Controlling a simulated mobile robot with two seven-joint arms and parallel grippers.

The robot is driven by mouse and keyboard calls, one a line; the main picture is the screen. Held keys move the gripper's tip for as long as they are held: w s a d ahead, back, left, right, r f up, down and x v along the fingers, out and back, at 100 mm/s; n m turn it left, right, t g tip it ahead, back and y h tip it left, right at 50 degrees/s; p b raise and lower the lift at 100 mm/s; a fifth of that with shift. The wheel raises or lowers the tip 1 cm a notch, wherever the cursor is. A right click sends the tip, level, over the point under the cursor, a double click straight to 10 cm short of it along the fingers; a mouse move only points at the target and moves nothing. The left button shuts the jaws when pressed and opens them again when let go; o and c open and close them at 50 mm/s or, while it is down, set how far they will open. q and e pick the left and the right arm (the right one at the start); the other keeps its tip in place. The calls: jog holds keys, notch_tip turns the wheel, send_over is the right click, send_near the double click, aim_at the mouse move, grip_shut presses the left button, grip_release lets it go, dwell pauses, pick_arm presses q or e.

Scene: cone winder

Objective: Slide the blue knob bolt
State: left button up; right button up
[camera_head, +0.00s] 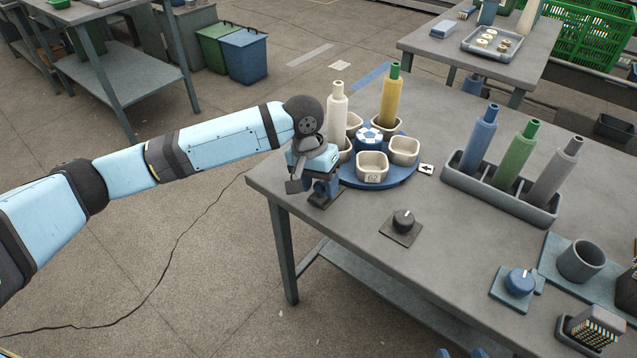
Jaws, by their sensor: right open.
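My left gripper (309,187) points down at the near left corner of the table, beside the blue turntable (377,180). A small blue part (323,187) on a dark base shows under it, mostly covered; it may be the blue knob bolt, but I cannot tell. Whether the jaws touch it or are closed on it is unclear. A round blue knob (520,281) with a white mark sits on a teal plate at the right, apart from my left gripper. Two blue tips of what seems to be my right gripper (461,353) show apart at the bottom edge.
The turntable carries cream cups (372,167) and tall white and yellow cones (390,100). A grey rack (500,190) holds blue, green and grey cones. A black knob (403,220) and a grey cup (582,262) stand nearer.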

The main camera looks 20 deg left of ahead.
pick_arm(q)
grip_shut()
jog(key=shift+w+d+r+p, duration=0.25)
jog(key=shift+w+r+p, duration=0.25)
jog(key=shift+p, duration=0.65)
jog(key=shift+w+d+f+p, duration=0.1)
jog(key=shift+w+p, duration=0.3)
jog(key=shift+p, duration=0.25)
jog(key=shift+w+d+f+p, duration=0.2)
jog(key=shift+w+p, duration=0.4)
jog(key=shift+p, duration=0.2)
jog(key=shift+w, duration=0.1)
jog(key=shift+o, duration=0.7)
grip_release()
jog(key=shift+f, duration=0.1)
jog(key=shift+o, duration=0.2)
jog(key=shift+w+d+f, duration=0.1)
pick_arm(e)
jog(key=shift+s+d+r+g+h, duration=0.2)
jog(key=shift+d+g+h, duration=0.1)
jog(key=shift+d+h, duration=0.15)
jog(key=shift+r, duration=0.1)
